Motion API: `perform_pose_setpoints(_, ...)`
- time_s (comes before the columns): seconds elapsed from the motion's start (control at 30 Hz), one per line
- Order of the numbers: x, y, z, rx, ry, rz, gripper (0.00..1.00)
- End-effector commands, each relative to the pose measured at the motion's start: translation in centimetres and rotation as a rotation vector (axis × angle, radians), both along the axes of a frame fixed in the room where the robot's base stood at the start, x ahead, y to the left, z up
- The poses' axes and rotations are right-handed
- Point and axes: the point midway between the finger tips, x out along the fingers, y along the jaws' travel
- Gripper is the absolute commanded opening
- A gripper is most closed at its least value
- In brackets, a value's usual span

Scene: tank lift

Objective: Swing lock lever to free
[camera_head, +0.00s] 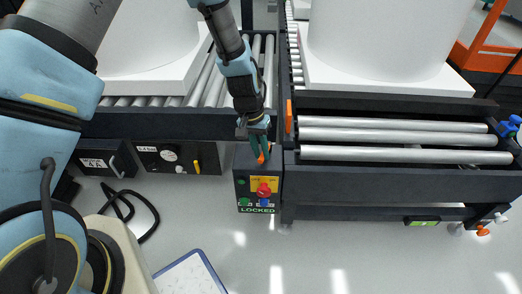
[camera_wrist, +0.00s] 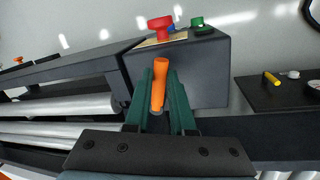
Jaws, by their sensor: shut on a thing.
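The lock lever is orange. In the wrist view the lever (camera_wrist: 158,92) stands between the two green fingers of my gripper (camera_wrist: 161,78), its rounded tip showing beyond them. In the head view my gripper (camera_head: 261,150) is over the top of a dark control box (camera_head: 243,169), with a bit of the orange lever (camera_head: 262,158) showing by its fingers. My gripper is shut on the lever. The box front has a white sign reading LOCKED (camera_head: 257,210).
A red mushroom button (camera_head: 264,189) sits on the box; it and a green button (camera_wrist: 201,28) are close to my fingertips in the wrist view. Roller conveyors (camera_head: 400,137) flank the box. White tanks (camera_head: 385,35) stand behind. A framed board (camera_head: 190,275) is on the open floor.

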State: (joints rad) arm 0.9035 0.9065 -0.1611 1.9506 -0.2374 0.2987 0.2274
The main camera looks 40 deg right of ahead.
Motion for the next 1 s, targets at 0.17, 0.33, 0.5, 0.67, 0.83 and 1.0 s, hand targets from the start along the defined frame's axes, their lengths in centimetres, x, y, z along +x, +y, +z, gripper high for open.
perform_pose_setpoints(0.17, 0.01, 0.01, 0.01, 0.000, 0.000, 0.000, 0.00)
perform_pose_setpoints(0.33, 0.01, 0.01, 0.02, 0.000, 0.000, 0.000, 0.00)
perform_pose_setpoints(0.5, 0.01, 0.01, 0.02, 0.000, 0.000, 0.000, 0.00)
perform_pose_setpoints(0.67, 0.02, 0.01, 0.02, 0.000, 0.000, 0.001, 0.00)
perform_pose_setpoints(0.83, 0.02, 0.01, 0.02, 0.000, 0.000, 0.001, 0.00)
perform_pose_setpoints(1.0, 0.02, 0.01, 0.03, 0.000, 0.000, 0.001, 0.00)
